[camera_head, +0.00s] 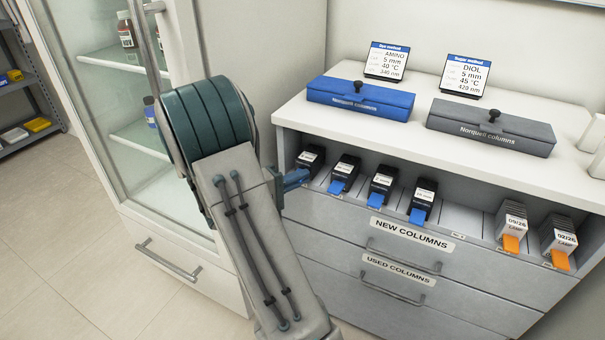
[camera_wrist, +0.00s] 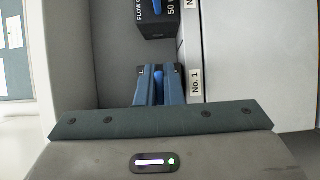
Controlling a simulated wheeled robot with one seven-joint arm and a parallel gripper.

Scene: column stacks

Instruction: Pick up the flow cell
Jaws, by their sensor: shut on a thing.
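Several black flow cells with blue pull tabs stand in a row in the open shelf compartment. The leftmost flow cell (camera_head: 311,156) is beside my gripper (camera_head: 298,178), which reaches in from the left. In the wrist view my gripper (camera_wrist: 158,78) is shut on a blue tab, which shows as a narrow strip between the fingers. The fingers hide most of that flow cell, and a label "No. 1" is beside it. Another flow cell (camera_wrist: 155,22), its label reading "FLOW C" and "50", is above it in the wrist view. I cannot tell whether the held cell is lifted.
Other flow cells (camera_head: 346,170) stand to the right, then an empty stretch and two orange-tabbed lamp boxes (camera_head: 513,222). A blue column box (camera_head: 360,97) and a grey one (camera_head: 490,127) are on the countertop above. A glass-door cabinet (camera_head: 125,100) is at left.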

